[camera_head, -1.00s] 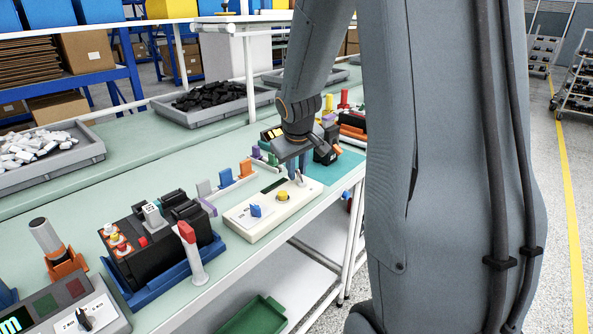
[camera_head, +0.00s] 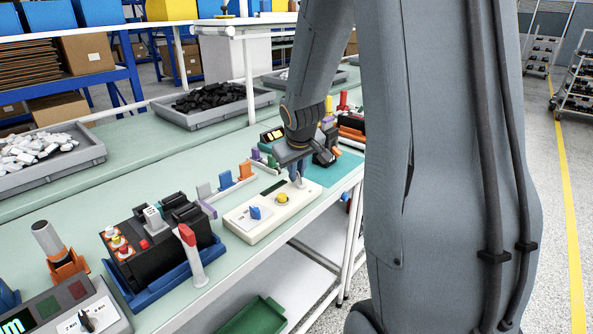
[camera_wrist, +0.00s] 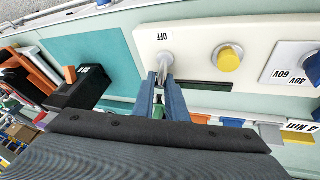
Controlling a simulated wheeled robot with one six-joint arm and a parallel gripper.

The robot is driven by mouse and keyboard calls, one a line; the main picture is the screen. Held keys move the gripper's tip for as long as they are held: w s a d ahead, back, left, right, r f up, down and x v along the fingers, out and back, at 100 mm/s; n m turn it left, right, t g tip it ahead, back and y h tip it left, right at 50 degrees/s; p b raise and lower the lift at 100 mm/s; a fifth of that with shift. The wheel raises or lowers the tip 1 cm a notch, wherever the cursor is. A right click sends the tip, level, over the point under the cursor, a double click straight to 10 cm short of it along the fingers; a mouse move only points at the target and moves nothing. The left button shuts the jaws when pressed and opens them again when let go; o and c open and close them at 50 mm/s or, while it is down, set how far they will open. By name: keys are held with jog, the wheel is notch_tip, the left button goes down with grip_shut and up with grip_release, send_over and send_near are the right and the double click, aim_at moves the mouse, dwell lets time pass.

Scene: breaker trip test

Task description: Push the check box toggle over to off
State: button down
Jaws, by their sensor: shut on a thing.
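The check box (camera_head: 240,219) is a cream-white box on the bench, with a blue knob (camera_head: 255,212) and a yellow button (camera_head: 282,198). In the wrist view its panel (camera_wrist: 196,34) shows the yellow button (camera_wrist: 229,60), the blue knob and an "OFF" label (camera_wrist: 163,37). The small grey-white toggle (camera_wrist: 164,63) stands beside that label. My gripper (camera_wrist: 161,80) has its two blue-grey fingers closed around the toggle. In the head view my gripper (camera_head: 296,176) reaches down to the box's right end, and its fingers partly hide the toggle.
A black breaker in a blue holder (camera_head: 163,270) with a red-tipped lever stands left of the box. A rail with coloured clips (camera_head: 226,179) lies behind it. A teal mat (camera_head: 344,165) with a black device lies to the right. The bench's front edge is close.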

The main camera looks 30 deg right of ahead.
jog(key=shift+s+p, duration=0.2)
jog(key=shift+p, duration=0.1)
jog(key=t+p, duration=0.1)
jog(key=p, duration=0.5)
jog(key=shift+s+d+r+t+y, duration=0.1)
jog(key=shift+s+r+t+y, duration=0.1)
jog(key=shift+s+t+y, duration=0.15)
jog(key=shift+s+d+f+m+t+p, duration=0.15)
jog(key=shift+m+t+p, duration=0.15)
jog(key=shift+t+p, duration=0.4)
jog(key=t, duration=0.1)
jog(key=b, duration=0.1)
jog(key=s+t+y, duration=0.1)
jog(key=shift+d+f+m+t+b, duration=0.2)
jog(key=shift+d+m+t+b, duration=0.1)
jog(key=shift+t+b, duration=0.1)
jog(key=t+b, duration=0.2)
jog(key=b, duration=0.1)
jog(key=shift+s, duration=0.4)
jog(key=shift+s+d+m+t+y+b, duration=0.1)
jog(key=shift+m+t+y+b, duration=0.15)
jog(key=shift+m+b, duration=0.05)
jog(key=shift+r, duration=0.1)
jog(key=c, duration=2)
grip_release()
jog(key=shift+c, duration=0.2)
